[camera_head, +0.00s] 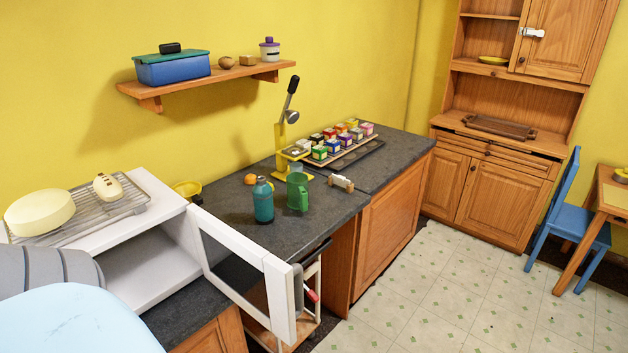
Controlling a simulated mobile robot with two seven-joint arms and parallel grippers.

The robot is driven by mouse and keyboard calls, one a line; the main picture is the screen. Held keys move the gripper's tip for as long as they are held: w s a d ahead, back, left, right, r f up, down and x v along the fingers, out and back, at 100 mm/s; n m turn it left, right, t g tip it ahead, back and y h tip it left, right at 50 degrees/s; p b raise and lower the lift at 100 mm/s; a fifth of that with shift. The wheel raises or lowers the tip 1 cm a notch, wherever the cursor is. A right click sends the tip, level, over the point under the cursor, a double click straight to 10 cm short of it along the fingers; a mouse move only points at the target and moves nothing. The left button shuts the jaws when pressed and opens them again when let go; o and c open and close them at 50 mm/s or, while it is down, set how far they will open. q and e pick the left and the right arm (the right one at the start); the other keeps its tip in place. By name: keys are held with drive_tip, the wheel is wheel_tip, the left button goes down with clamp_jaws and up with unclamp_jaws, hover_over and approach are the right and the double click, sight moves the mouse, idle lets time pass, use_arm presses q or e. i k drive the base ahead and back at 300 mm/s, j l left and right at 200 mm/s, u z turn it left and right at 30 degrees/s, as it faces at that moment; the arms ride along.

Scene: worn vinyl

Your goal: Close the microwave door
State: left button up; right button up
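The white microwave (176,212) stands on the dark counter at the left. Its door (283,300) is wide open and juts out toward the front right, with a dark window panel (232,268) in a white frame. A grey handle (298,288) sits at the door's outer edge. The cavity (150,265) is open to view and looks empty in the part that shows. Neither of my grippers can be made out in the head view.
A teal bottle (263,203) and green mug (298,192) stand on the counter behind the door. Rounded grey and light-blue shapes fill the lower left.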

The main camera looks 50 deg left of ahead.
sight(268, 288)
drive_tip(key=i, duration=1.7)
drive_tip(key=u, duration=0.4)
drive_tip(key=i+u, duration=0.15)
drive_tip(key=u, duration=0.2)
drive_tip(key=l+u, duration=0.1)
drive_tip(key=u, duration=0.3)
drive_tip(key=i+l+u, duration=0.1)
drive_tip(key=u, duration=2.45)
